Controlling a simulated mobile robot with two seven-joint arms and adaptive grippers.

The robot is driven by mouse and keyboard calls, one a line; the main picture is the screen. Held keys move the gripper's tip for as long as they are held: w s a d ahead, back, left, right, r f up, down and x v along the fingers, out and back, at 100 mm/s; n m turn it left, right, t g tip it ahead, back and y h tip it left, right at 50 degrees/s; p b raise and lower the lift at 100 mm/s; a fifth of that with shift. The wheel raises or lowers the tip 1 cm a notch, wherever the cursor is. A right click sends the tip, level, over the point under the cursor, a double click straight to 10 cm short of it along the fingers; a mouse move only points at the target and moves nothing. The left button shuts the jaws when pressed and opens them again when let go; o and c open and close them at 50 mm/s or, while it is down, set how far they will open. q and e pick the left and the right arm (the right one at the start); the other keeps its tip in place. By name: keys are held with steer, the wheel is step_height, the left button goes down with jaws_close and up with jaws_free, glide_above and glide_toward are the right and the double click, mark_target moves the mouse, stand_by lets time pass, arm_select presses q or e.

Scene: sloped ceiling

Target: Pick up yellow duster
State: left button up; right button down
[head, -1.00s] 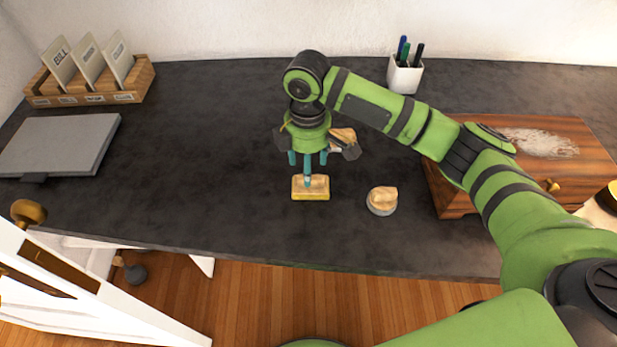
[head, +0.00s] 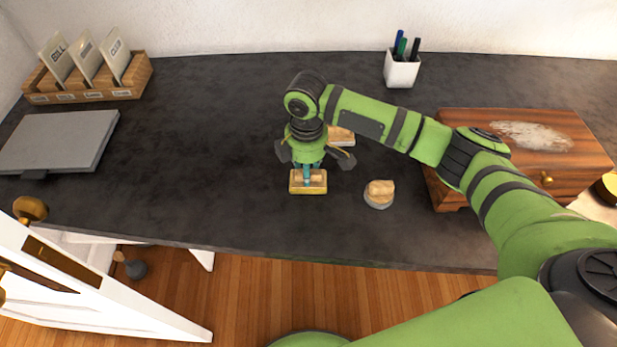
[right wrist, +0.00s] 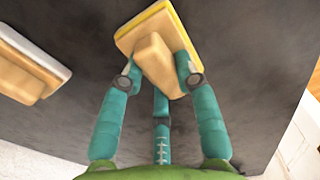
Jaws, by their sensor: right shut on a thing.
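The yellow duster (head: 308,188) is a small block with a wooden grip and a yellow-edged pad, near the middle of the dark desk. My right gripper (head: 308,174) comes down over it from above, with its teal fingers shut on the wooden grip. In the right wrist view the duster (right wrist: 163,28) sits between the fingertips, its yellow edge showing. I cannot tell whether it touches the desk or is slightly raised. My left gripper is not in view.
A similar pale-edged duster (head: 342,137) lies behind my gripper, and a round grey one (head: 379,195) to the right. A wooden box (head: 520,150), pen cup (head: 402,70), file holder (head: 90,88) and grey laptop-like slab (head: 60,140) stand around. The desk left of the gripper is clear.

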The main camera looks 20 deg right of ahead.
steer(key=shift+r, duration=0.45)
steer(key=r, duration=0.3)
steer(key=shift+s+d+r+b, duration=0.25)
steer(key=shift+s+d+b, duration=0.05)
steer(key=shift+b, duration=0.1)
steer(key=s+d+r, duration=0.6)
steer(key=s+d, duration=0.1)
steer(key=s, duration=0.1)
steer(key=shift+s+r+b, duration=0.2)
steer(key=shift+r+b, duration=0.05)
steer(key=shift+b, duration=0.1)
steer(key=shift+a, duration=0.1)
steer(key=c, duration=1.7)
jaws_free()
steer(key=shift+c, duration=1.2)
